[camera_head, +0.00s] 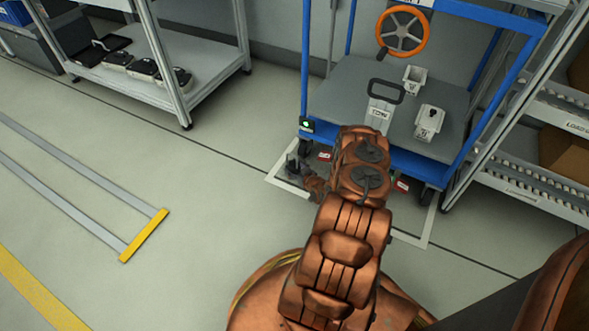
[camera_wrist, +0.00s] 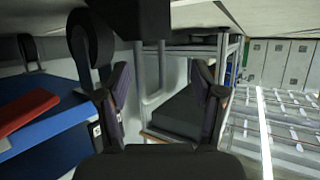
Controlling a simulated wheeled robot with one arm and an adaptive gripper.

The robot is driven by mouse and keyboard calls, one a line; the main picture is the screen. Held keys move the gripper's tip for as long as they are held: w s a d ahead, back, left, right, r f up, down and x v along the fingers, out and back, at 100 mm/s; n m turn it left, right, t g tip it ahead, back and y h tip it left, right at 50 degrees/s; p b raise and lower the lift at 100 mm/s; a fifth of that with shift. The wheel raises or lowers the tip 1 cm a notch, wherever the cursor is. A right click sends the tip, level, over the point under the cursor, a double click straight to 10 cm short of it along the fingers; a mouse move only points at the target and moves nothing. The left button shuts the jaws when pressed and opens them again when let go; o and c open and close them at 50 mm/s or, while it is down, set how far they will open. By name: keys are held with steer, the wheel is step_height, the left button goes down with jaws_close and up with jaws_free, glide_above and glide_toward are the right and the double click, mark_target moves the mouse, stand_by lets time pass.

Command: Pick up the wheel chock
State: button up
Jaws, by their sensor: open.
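A small red piece with a pale label (camera_head: 325,155) is low at the cart's front left, just right of my gripper. A second red piece (camera_head: 402,185) is right of my arm, near the cart's right front wheel. I cannot tell for certain which is the wheel chock. My gripper (camera_head: 295,166) is low in front of the cart's left front corner, partly hidden by my arm. In the wrist view my gripper (camera_wrist: 163,100) has its fingers spread with nothing held between them. A red strip (camera_wrist: 25,112) lies left of the fingers against a blue surface.
The blue-framed cart (camera_head: 400,160) carries an orange handwheel (camera_head: 402,32) and small grey fittings on its grey deck. A white outline (camera_head: 428,225) marks the floor around it. Shelves (camera_head: 215,60) stand left and a roller rack (camera_head: 535,195) right. The left floor is clear.

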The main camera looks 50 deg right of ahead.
mark_target(289, 163)
steer(key=shift+b+x, duration=1.55)
steer(key=shift+x, duration=1.85)
steer(key=shift+w+d+f, duration=0.15)
steer(key=shift+w+f, duration=0.1)
steer(key=shift+w, duration=0.05)
jaws_close()
